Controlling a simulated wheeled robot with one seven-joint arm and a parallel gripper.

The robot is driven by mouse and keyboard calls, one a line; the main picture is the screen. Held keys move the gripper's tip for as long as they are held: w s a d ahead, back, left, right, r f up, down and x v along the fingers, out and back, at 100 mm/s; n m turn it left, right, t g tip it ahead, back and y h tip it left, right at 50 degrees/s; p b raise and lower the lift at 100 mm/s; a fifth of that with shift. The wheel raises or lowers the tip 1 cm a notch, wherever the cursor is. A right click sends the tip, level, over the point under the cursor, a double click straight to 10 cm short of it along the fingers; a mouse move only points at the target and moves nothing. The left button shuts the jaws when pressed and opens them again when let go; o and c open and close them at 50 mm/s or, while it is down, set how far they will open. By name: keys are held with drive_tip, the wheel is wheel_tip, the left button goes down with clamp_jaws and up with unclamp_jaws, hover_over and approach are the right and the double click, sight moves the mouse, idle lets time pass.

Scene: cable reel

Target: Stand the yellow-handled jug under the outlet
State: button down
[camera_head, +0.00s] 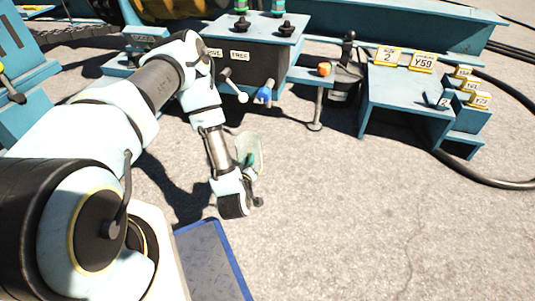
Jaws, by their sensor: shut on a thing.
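A pale, greenish, see-through vessel (254,148), which looks like the jug, shows just beyond my wrist, partly hidden by my arm. No yellow handle can be made out on it. My gripper (248,166) is at this vessel and shut on it, but its fingertips are mostly hidden behind the wrist. A blue tap-like fitting (264,92), probably the outlet, sticks out from the front of the dark tank (262,62). A lever with a white knob (241,97) is to its left. The vessel is nearer to me than the tap, apart from it in the picture.
A post with an orange knob (324,69) stands right of the tap. A blue bench (400,98) with number plates is farther right, with a black cable (480,180) around it. A blue-edged grey tray (212,262) is nearest me.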

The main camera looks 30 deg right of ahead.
sight(241, 157)
drive_tip(key=s+d+f, duration=0.2)
drive_tip(key=s+d, duration=0.1)
drive_tip(key=w, duration=0.1)
drive_tip(key=w+a+m+g+h, duration=0.1)
drive_tip(key=w+a+m+h, duration=0.1)
drive_tip(key=w, duration=0.1)
drive_tip(key=shift+a+r+g, duration=0.1)
drive_tip(key=shift+a+g, duration=0.15)
drive_tip(key=shift+g, duration=0.15)
drive_tip(key=a, duration=0.1)
drive_tip(key=w+a+m+g+h, duration=0.1)
drive_tip(key=w+a+m+h, duration=0.1)
drive_tip(key=shift+a+r+g, duration=0.1)
drive_tip(key=shift+a+g, duration=0.2)
drive_tip(key=shift+g, duration=0.1)
drive_tip(key=shift+w+a+m+g, duration=0.1)
drive_tip(key=shift+a+m+g, duration=0.2)
drive_tip(key=shift+a+m, duration=0.25)
drive_tip(key=d+r+b+x, duration=0.1)
drive_tip(key=b+x, duration=0.7)
drive_tip(key=x, duration=1)
drive_tip(key=shift+r, duration=0.7)
drive_tip(key=shift+a+f, duration=0.1)
drive_tip(key=shift+a, duration=0.05)
